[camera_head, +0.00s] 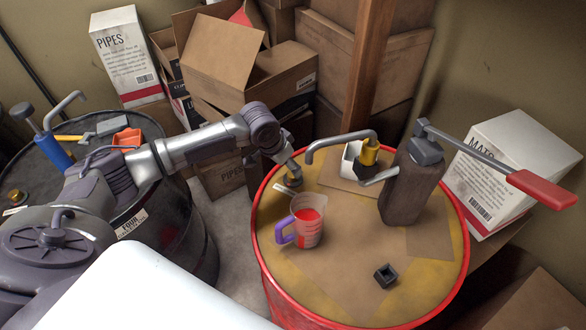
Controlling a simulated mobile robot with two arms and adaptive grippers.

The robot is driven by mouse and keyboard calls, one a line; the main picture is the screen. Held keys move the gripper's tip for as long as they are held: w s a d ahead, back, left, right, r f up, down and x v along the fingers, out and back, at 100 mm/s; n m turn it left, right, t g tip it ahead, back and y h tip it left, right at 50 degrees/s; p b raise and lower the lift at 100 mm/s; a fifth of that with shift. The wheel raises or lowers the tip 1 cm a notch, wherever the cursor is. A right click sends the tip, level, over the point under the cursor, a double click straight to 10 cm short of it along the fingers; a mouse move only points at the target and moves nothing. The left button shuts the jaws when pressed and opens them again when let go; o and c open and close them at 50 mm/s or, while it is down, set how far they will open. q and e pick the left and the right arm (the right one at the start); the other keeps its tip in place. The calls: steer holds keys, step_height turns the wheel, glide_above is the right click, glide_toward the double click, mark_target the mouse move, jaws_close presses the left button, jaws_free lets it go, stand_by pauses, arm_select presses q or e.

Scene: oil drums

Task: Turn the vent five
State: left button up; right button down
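A red-rimmed drum (262,262) with a yellowish, stained top stands right of centre. A small round metal fitting (293,180), which looks like a vent, is on the back left of its top. No number shows on this drum. My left arm reaches across from the left, and its gripper (288,166) points down at the fitting, very close to or touching it. The fingers are small and dark, so I cannot tell whether they are open or shut. My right gripper is not in view.
On the red drum stand a hand pump with a red handle (542,189), a measuring jug of red liquid (308,229) and a small dark square piece (386,275). A black drum (185,230) labelled FOUR is left. Cardboard boxes (225,60) crowd the back.

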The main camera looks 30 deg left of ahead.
mark_target(293, 176)
arm_select(q)
steer(key=x, duration=0.4)
steer(key=shift+w+f, duration=0.2)
steer(key=shift+f, duration=0.35)
steer(key=c, duration=1.2)
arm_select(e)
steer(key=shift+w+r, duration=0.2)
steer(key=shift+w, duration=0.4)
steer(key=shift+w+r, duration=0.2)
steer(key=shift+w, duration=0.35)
